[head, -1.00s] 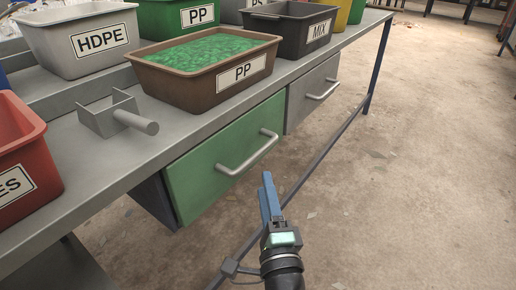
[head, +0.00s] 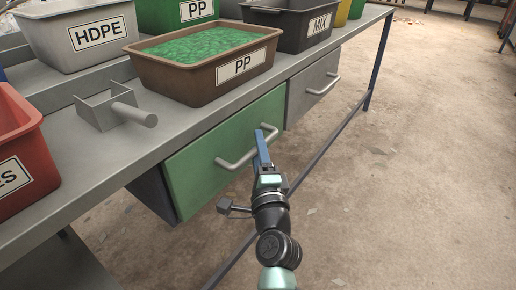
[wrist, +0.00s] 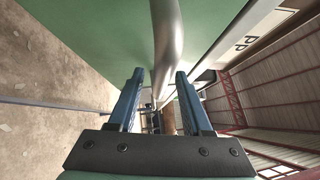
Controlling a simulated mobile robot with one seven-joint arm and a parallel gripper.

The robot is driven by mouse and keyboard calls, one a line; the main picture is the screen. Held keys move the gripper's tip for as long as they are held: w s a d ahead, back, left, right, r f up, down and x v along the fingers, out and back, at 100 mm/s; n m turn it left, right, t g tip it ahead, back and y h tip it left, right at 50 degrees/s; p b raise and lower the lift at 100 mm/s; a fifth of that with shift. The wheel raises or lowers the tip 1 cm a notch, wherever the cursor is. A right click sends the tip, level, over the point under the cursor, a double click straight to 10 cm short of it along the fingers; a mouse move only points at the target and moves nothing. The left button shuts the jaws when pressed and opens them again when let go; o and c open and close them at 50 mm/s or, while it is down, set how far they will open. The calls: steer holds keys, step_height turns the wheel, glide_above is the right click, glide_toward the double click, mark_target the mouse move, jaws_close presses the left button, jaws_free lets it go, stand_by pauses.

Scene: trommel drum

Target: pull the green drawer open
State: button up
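The green drawer (head: 215,165) sits under the bench top and its front looks closed. Its pale metal bar handle (head: 236,162) runs across the front. My gripper (head: 260,134) is at the handle's right part, with its blue fingers pointing at the drawer. In the wrist view my gripper (wrist: 160,72) is open, with a clear gap between the fingers. The handle (wrist: 167,40) passes down into that gap in the picture, and neither finger is seen pressed on it. The green front (wrist: 100,35) fills the upper left there.
A grey drawer (head: 300,98) with its own handle is to the right. On the bench top (head: 95,160) stand a brown PP bin (head: 190,88), a grey scoop (head: 100,112) and a red bin (head: 25,145). The floor in front is open.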

jaws_close()
stand_by(1.3)
